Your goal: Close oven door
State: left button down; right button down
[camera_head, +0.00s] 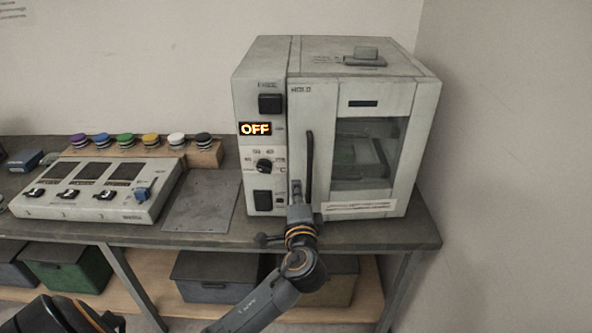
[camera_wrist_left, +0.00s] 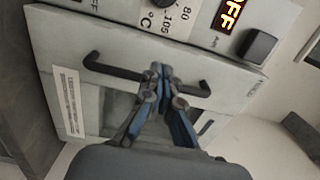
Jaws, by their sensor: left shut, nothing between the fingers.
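The oven (camera_head: 262,60) is a pale grey box on the bench, with a control panel on its left and a display reading OFF. Its door (camera_head: 401,150) has a window and a dark vertical handle (camera_head: 310,165). The door looks shut or nearly shut; I cannot tell whether a small gap remains. My left gripper (camera_head: 296,190) is in front of the lower door, beside the handle's lower end. In the left wrist view the gripper (camera_wrist_left: 162,72) is shut and empty, its tips overlapping the dark handle (camera_wrist_left: 112,70); contact is unclear. My right gripper is not in view.
A control box (camera_head: 97,185) with switches stands on the bench at left, before a row of coloured knobs (camera_head: 150,141). A flat grey plate (camera_head: 203,200) lies between it and the oven. Bins (camera_head: 215,278) sit on the shelf below. A wall is close at right.

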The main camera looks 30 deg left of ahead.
aim_at(292, 164)
pick_arm(q)
jog(key=p+x, duration=0.1)
jog(key=x, duration=0.5)
jog(key=shift+w+a, duration=0.25)
jog(key=shift+f, duration=0.1)
jog(key=shift+w+a+m+t+h, duration=0.45)
jog(key=shift+w+a+h, duration=0.25)
jog(key=shift+w+a, duration=0.55)
jog(key=shift+a, duration=0.05)
jog(key=shift+r, duration=0.4)
